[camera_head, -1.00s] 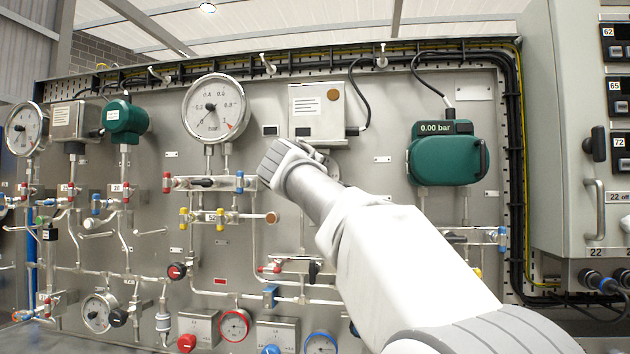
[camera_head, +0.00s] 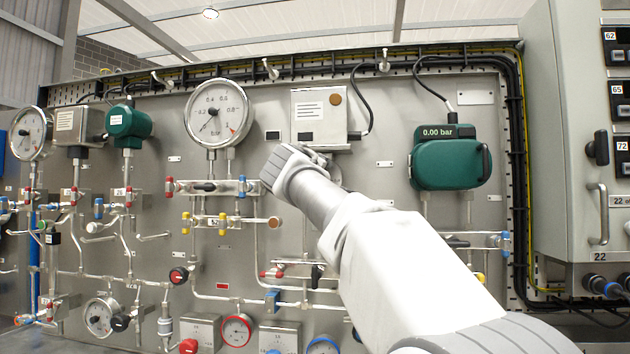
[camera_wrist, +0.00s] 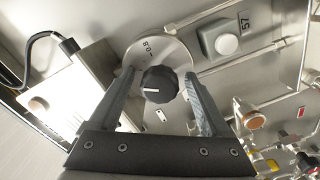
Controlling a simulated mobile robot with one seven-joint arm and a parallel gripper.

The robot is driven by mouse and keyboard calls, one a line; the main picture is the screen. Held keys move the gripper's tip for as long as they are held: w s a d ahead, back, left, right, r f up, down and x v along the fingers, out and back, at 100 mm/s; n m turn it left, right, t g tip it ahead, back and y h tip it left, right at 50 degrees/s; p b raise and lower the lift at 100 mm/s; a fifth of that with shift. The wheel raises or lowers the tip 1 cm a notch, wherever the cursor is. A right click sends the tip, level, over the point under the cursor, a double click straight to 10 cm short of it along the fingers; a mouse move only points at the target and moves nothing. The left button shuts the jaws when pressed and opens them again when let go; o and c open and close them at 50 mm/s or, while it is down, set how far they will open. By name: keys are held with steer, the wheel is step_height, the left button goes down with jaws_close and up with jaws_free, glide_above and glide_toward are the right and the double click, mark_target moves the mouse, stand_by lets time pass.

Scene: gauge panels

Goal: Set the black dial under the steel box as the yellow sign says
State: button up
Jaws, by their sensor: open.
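The steel box (camera_head: 320,108) is on the panel's upper middle, with a white label on its front. In the wrist view the box (camera_wrist: 72,100) is at the left. The black dial (camera_wrist: 158,84) is a ridged knob with a white pointer line towards the left in the picture, on a pale round scale plate (camera_wrist: 165,52) with a partly readable mark. My gripper (camera_wrist: 160,74) is open, with one finger on each side of the dial; I cannot tell whether either touches it. In the head view my arm hides the dial. I cannot make out a yellow sign in either view.
A green transmitter (camera_head: 450,160) reading 0.00 bar is right of my arm. A large gauge (camera_head: 217,113) and valve manifolds (camera_head: 212,187) are at the left. A grey block with a white button (camera_wrist: 227,43) is close beyond the right finger. A grey cabinet (camera_head: 565,130) stands at far right.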

steer(key=s+a+b, duration=0.3)
steer(key=s, duration=1.4)
steer(key=shift+a, duration=0.2)
steer(key=s+d+f+m+g, duration=0.1)
steer(key=s+d+f+g, duration=0.2)
steer(key=d+f, duration=0.35)
steer(key=s+d+f+m+g, duration=0.2)
steer(key=s+d+f, duration=0.1)
steer(key=f, duration=0.7)
steer(key=s+d+f+m+g, duration=0.1)
steer(key=s+d+f+g, duration=0.2)
steer(key=d+f, duration=0.35)
steer(key=s+f+m+g+y, duration=0.2)
steer(key=s+f+m, duration=0.1)
steer(key=s+f, duration=0.6)
steer(key=s+f+m+g+y, duration=0.1)
steer(key=s+f+m+g, duration=0.15)
steer(key=s+f, duration=0.7)
steer(key=w+r+p, duration=0.3)
steer(key=r+p, duration=1.2)
steer(key=p, duration=0.3)
steer(key=shift+d+r+p, duration=0.3)
steer(key=shift+r, duration=0.1)
steer(key=shift+w+t, duration=0.1)
steer(key=shift+t, duration=0.15)
